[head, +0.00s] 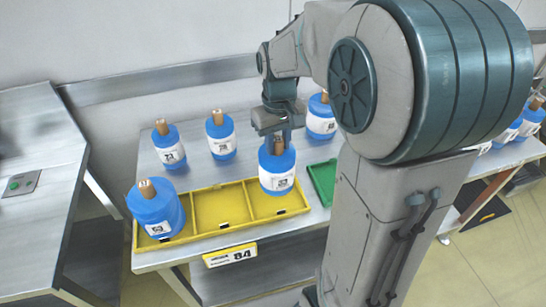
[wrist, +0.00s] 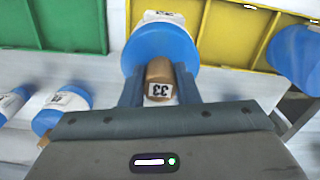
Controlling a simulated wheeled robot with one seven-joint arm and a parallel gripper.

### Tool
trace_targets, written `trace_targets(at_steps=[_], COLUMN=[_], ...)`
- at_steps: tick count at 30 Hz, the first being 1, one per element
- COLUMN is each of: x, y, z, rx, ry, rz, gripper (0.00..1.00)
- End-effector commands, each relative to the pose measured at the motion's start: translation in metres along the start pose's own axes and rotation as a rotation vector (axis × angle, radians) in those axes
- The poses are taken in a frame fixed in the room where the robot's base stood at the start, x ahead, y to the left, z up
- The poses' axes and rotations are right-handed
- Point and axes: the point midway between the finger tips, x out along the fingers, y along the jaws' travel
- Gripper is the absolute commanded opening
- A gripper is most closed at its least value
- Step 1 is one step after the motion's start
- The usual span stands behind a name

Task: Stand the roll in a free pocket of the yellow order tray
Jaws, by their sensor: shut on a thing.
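My gripper (wrist: 159,92) is shut on the brown core of a blue roll (wrist: 160,48) with a white label; the core end reads 33. In the head view my gripper (head: 279,138) points down, and the held roll (head: 277,170) is upright at the back part of the right pocket of the yellow tray (head: 222,232). I cannot tell whether its base touches the tray. The middle pocket is empty. Another blue roll (head: 156,212) stands in the left pocket. The yellow tray also shows in the wrist view (wrist: 235,33).
A green tray (head: 322,183) lies just right of the yellow tray. Blue rolls stand behind, at the left (head: 169,147), middle (head: 220,135) and right (head: 320,118). A tag reading 84 (head: 230,255) hangs at the front edge. A metal bench (head: 40,190) is at left.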

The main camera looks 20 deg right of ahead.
Motion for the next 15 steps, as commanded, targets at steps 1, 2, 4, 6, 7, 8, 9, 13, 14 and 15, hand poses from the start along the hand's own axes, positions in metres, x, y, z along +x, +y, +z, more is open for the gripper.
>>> trace_targets(at_steps=[1,2,4,6,7,8,9,13,14,15], x=[0.002,0.003,0.005,0.009,0.012,0.016,0.022,0.039,0.042,0.044], y=[-0.005,-0.007,-0.009,-0.011,-0.011,-0.011,-0.011,-0.01,-0.01,-0.01], z=[0.001,0.002,0.003,0.004,0.004,0.004,0.004,0.004,0.003,0.004], rx=[-0.002,-0.001,0.001,0.002,0.002,0.002,0.002,0.002,0.002,0.002], ry=[0.002,0.002,0.003,0.002,0.001,-0.001,-0.001,-0.001,0.0,0.001], rz=[0.001,0.001,0.001,0.001,0.0,0.0,0.0,0.0,0.0,0.0], gripper=[0.0,0.0,0.0,0.0,0.0,0.0,0.0,0.0,0.0,0.0])
